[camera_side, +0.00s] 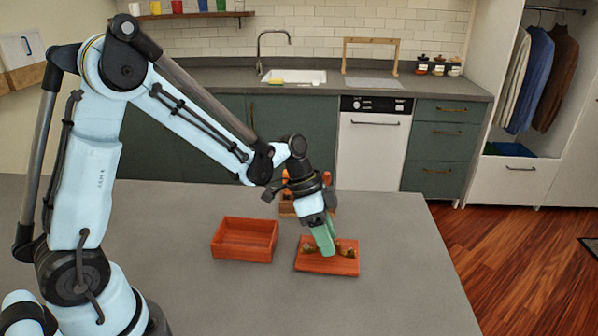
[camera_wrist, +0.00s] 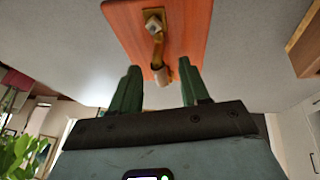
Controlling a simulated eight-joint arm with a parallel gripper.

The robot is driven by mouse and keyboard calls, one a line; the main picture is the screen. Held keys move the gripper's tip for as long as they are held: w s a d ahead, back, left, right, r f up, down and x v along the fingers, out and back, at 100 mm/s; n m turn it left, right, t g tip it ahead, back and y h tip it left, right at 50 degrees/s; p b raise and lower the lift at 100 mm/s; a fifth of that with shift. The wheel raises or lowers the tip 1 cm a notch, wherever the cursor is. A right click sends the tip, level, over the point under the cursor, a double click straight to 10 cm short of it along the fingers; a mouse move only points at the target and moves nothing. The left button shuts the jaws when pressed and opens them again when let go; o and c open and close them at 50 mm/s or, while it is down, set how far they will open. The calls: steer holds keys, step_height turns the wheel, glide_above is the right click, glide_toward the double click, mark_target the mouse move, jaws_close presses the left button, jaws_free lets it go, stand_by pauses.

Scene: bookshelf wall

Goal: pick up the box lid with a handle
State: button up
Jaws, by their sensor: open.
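The box lid (camera_side: 327,263) is a flat reddish-orange wooden board lying on the grey table. A brass-coloured handle (camera_side: 346,250) stands on its top. In the wrist view the lid (camera_wrist: 185,30) is at the top, with its handle (camera_wrist: 157,45) running toward my fingers. My gripper (camera_side: 327,247) is over the lid, pointing down, with its green fingers close to the handle. In the wrist view my gripper (camera_wrist: 158,88) is open, and the near end of the handle shows between the fingertips. I cannot tell whether the fingers touch it.
An open reddish wooden box (camera_side: 245,240) stands on the table left of the lid. A wooden rack with orange items (camera_side: 288,207) stands behind my gripper, partly hidden by it. The table (camera_side: 400,290) is clear to the right and in front.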

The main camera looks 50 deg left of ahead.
jaws_close()
stand_by(1.4)
